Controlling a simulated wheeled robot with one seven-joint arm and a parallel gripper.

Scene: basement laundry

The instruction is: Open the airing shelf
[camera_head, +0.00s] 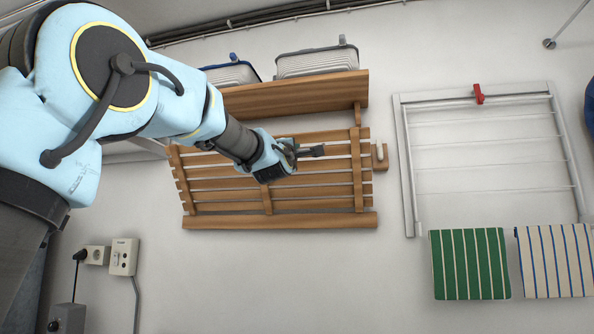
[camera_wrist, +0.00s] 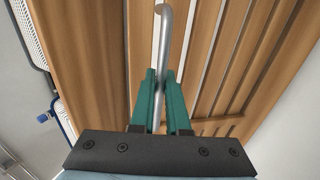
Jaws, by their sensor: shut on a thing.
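The airing shelf (camera_head: 266,221) is a slatted wooden panel on the wall in the head view, lying roughly flat against it below a wooden top board (camera_head: 295,94). Its slats (camera_wrist: 200,50) fill much of the wrist view. My gripper (camera_head: 293,153) is in front of the panel's upper middle. In the wrist view my gripper (camera_wrist: 161,80) has its green fingers closed on a grey metal bar handle (camera_wrist: 166,30), whose curved end shows beyond the fingertips. My gripper partly hides the handle and some slats in the head view.
A small wooden block with a pale peg (camera_head: 380,154) is beside the panel's right edge. Baskets (camera_head: 317,62) stand above the top board. A white drying rack (camera_head: 407,170) with a red clip and striped cloths (camera_head: 470,264) is to the right. Sockets (camera_head: 124,257) are lower left.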

